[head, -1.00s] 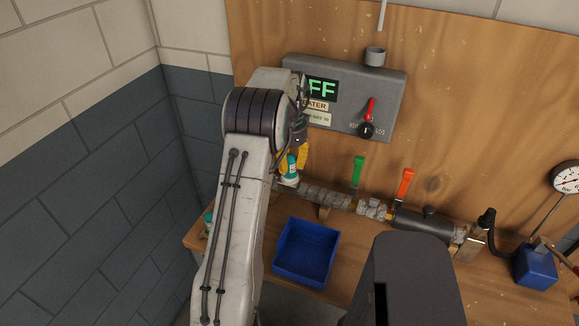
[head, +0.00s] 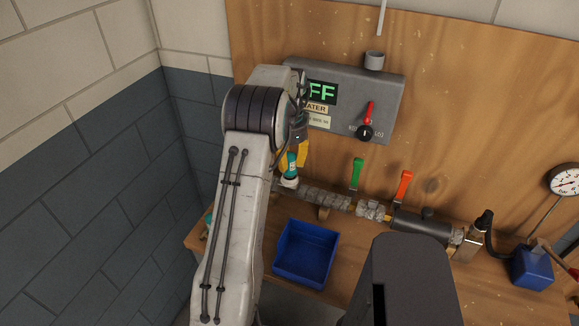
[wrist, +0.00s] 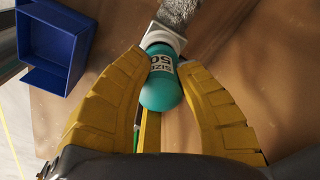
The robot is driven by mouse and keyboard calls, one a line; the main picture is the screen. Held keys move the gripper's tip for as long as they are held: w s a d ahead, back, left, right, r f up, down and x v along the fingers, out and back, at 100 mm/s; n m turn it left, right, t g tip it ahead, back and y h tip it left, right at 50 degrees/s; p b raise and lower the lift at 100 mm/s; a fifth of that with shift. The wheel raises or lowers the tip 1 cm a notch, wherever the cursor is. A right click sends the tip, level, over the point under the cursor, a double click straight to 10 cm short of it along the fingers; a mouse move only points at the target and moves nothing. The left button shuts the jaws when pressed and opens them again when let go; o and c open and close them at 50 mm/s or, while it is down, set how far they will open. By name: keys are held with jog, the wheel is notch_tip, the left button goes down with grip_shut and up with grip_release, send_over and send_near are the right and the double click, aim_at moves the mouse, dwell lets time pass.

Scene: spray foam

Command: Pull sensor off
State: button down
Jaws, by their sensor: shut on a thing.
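In the head view my arm hides part of the gripper. I cannot tell whether the sensor has separated from the fitting.
An open blue bin (head: 306,252) stands on the wooden bench in front of the pipe. Green (head: 357,172) and orange (head: 402,185) valve handles rise from the pipe to the right. A grey control box (head: 375,100) is on the board above. A brick wall is at left.

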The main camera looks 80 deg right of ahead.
jog(key=shift+r+p, duration=1.85)
jog(key=shift+r, duration=0.9)
jog(key=shift+f, duration=0.1)
